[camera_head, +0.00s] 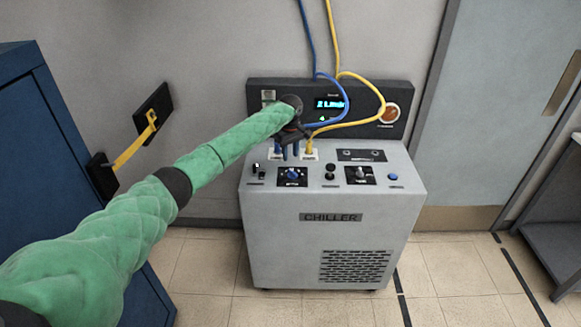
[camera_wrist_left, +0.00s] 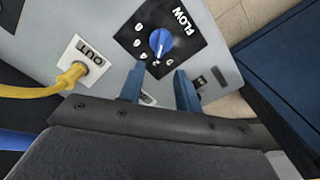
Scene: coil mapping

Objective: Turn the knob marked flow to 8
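The blue flow knob (camera_wrist_left: 160,42) sits on a black plate marked FLOW (camera_wrist_left: 181,20) with a ring of numbers in the left wrist view. Its pale pointer mark appears to face the 2. In the head view the same knob (camera_head: 293,174) is on the front left of the grey chiller's (camera_head: 320,205) top. My left gripper (camera_wrist_left: 159,87) is open, its two blue fingers apart and empty, with the knob beyond the fingertips. In the head view the gripper (camera_head: 290,152) is just behind and above the knob. My right gripper is not in view.
A display (camera_head: 330,104) on the back panel appears to read 2 L/min. The yellow hose (camera_wrist_left: 30,91) plugs into the OUT port beside the knob. A blue hose (camera_head: 308,40) hangs close to my gripper. A second, grey knob (camera_head: 361,173) stands to the right.

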